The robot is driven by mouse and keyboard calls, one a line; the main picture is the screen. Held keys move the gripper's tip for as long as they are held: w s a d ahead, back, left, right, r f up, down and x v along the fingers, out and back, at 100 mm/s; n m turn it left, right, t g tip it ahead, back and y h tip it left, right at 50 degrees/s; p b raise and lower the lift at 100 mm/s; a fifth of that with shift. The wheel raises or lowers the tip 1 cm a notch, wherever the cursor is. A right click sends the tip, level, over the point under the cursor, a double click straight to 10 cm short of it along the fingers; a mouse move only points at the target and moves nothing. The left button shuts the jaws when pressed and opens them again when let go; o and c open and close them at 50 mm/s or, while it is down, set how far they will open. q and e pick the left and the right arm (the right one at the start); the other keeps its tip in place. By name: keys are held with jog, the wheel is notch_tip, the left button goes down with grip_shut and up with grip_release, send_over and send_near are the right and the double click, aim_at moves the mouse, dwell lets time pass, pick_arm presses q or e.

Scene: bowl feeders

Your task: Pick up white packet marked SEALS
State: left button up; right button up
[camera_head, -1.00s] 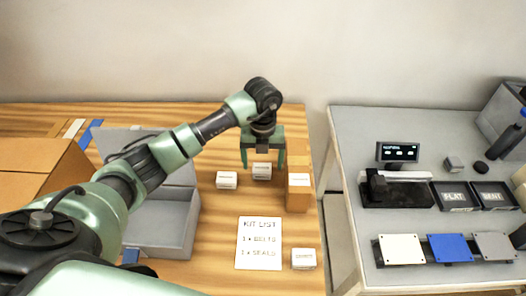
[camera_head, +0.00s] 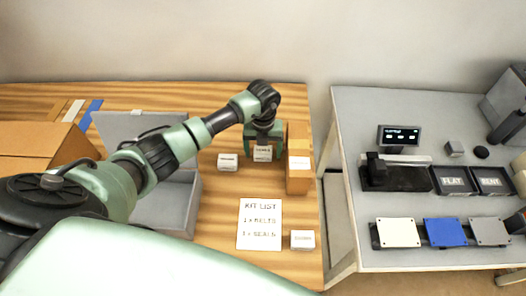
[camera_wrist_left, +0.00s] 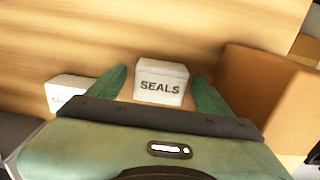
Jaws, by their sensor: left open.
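The white packet marked SEALS (camera_wrist_left: 161,82) sits between the two green fingers in the left wrist view. In the head view the same packet (camera_head: 263,153) stands upright on the wooden table under my left gripper. My left gripper (camera_head: 263,146) is open, with its fingers on either side of the packet. In the left wrist view the gripper (camera_wrist_left: 158,92) shows a gap between each finger and the packet. My right gripper is not in view.
A second white packet (camera_head: 228,162) stands just left, a brown box (camera_head: 299,180) close on the right. A kit list sheet (camera_head: 259,232) and another white packet (camera_head: 302,239) lie nearer. A grey open box (camera_head: 178,205) is at the left. A grey table (camera_head: 350,110) stands at the right.

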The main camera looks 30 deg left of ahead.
pick_arm(q)
jog(key=c, duration=1.7)
jog(key=shift+r, duration=0.1)
